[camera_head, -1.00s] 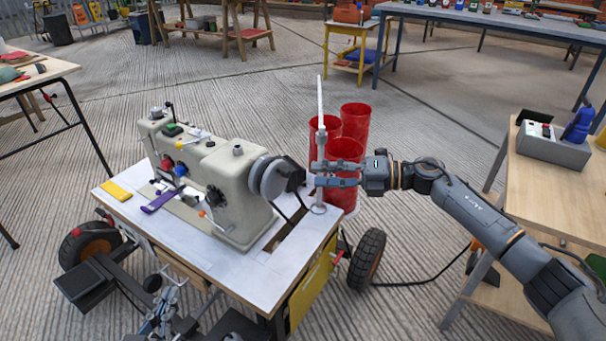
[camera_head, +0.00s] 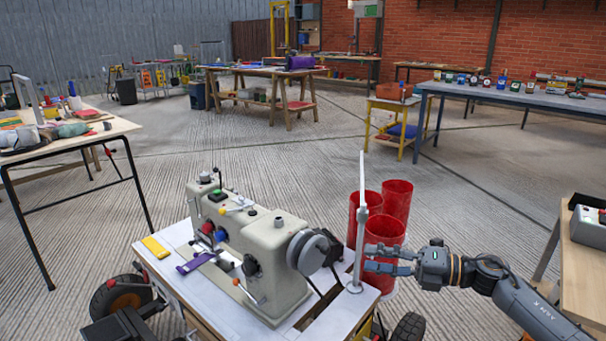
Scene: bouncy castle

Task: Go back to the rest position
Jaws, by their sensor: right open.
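My right gripper (camera_head: 385,260) comes in from the right, at the right end of the sewing machine cart. Its fingers are open and reach close to the grey post (camera_head: 359,235) that stands on the cart's corner. I cannot tell whether they touch it. The beige sewing machine (camera_head: 262,258) stands on the white cart top (camera_head: 205,300). A purple tool (camera_head: 196,262) and a yellow piece (camera_head: 154,247) lie on the cart's left part. My left gripper is not in view.
Red cylinders (camera_head: 398,199) stand just behind the gripper. A wooden table (camera_head: 582,270) is at the right edge and another table (camera_head: 110,131) at the left. Workbenches (camera_head: 300,80) stand at the back. The ribbed floor between is open.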

